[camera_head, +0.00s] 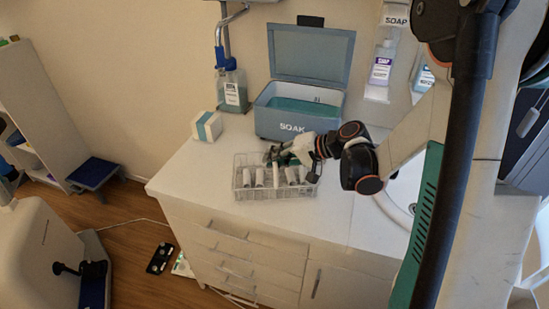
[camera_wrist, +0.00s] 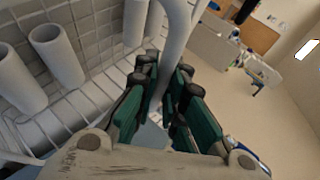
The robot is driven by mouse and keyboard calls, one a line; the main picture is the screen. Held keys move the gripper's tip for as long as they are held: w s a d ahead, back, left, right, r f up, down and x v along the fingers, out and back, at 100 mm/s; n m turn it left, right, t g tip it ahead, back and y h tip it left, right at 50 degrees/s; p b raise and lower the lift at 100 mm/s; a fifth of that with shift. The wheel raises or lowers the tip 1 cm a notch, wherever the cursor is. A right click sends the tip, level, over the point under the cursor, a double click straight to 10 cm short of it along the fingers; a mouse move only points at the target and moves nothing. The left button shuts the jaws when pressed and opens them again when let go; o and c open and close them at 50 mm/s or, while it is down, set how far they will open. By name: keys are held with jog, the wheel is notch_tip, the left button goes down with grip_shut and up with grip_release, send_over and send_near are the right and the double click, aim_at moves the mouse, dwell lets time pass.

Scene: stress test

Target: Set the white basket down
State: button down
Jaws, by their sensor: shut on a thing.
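The white basket (camera_head: 243,191) is a wire basket holding several white tubes, at the counter's front in the head view. In the wrist view its wire mesh (camera_wrist: 92,97) fills the left side, with white tubes standing inside. My gripper (camera_head: 274,156) is over the basket's back side in the head view. In the wrist view the green-padded fingers of my gripper (camera_wrist: 166,76) are closed around a white curved bar, seemingly the basket's handle. The basket looks roughly level. I cannot tell whether its underside touches the counter.
The white counter (camera_head: 190,170) has free room left of the basket. The open blue SOAK box (camera_head: 283,124) stands behind it, and a small white-and-teal box (camera_head: 207,127) at the back left. Soap bottles (camera_head: 382,63) hang on the wall. A sink edge lies right.

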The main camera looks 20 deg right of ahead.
jog(key=shift+f, duration=0.15)
jog(key=c, duration=1.7)
grip_release()
jog(key=shift+d+r, duration=0.1)
jog(key=shift+r, duration=0.2)
jog(key=p+v, duration=0.3)
jog(key=v, duration=0.8)
jog(key=shift+s+d+r+p, duration=0.15)
jog(key=shift+s+d+p, duration=0.1)
jog(key=shift+p, duration=0.05)
